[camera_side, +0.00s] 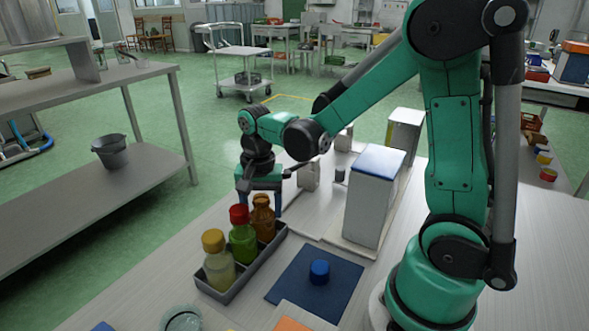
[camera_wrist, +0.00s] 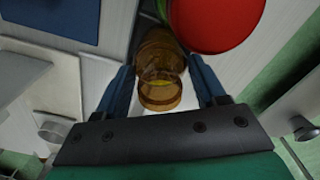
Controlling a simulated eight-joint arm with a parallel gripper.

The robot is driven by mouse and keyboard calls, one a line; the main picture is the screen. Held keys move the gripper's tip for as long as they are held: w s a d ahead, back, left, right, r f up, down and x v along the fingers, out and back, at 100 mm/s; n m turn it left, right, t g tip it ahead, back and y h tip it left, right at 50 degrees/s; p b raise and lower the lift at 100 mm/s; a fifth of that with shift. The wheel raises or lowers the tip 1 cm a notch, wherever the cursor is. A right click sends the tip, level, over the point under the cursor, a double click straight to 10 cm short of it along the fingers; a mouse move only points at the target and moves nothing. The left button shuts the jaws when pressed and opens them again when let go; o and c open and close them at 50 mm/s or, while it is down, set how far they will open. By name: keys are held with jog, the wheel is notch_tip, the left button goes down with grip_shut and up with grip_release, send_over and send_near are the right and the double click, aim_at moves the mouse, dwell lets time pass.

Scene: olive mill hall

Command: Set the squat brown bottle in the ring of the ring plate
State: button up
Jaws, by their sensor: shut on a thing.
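The squat brown bottle (camera_side: 263,220) stands at the far end of a grey tray (camera_side: 246,275), beside a green bottle with a red cap (camera_side: 242,238). My gripper (camera_side: 263,205) reaches down over it from above. In the wrist view the brown bottle (camera_wrist: 158,62) lies between the two blue fingers (camera_wrist: 160,88), which are shut on it. I cannot make out the ring plate with certainty; a round glassy rim (camera_side: 183,319) is cut off at the bottom edge.
A bottle with a yellow cap (camera_side: 217,262) stands at the tray's near end. A blue mat (camera_side: 290,283) with a blue cap-like piece (camera_side: 319,271) lies right of the tray. A tall white box with a blue top (camera_side: 373,200) stands behind the mat. The red cap (camera_wrist: 212,22) is close to the fingers.

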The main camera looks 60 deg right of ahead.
jog(key=shift+r, duration=0.1)
jog(key=shift+r, duration=3.2)
jog(key=shift+r, duration=3.55)
jog(key=s+d+n, duration=0.2)
jog(key=s+d, duration=0.6)
jog(key=d, duration=0.4)
jog(key=s+d+n, duration=0.2)
jog(key=s+d, duration=0.5)
jog(key=d, duration=0.5)
notch_tip(320, 180, down, 9)
jog(key=shift+f, duration=0.6)
jog(key=shift+f, duration=0.55)
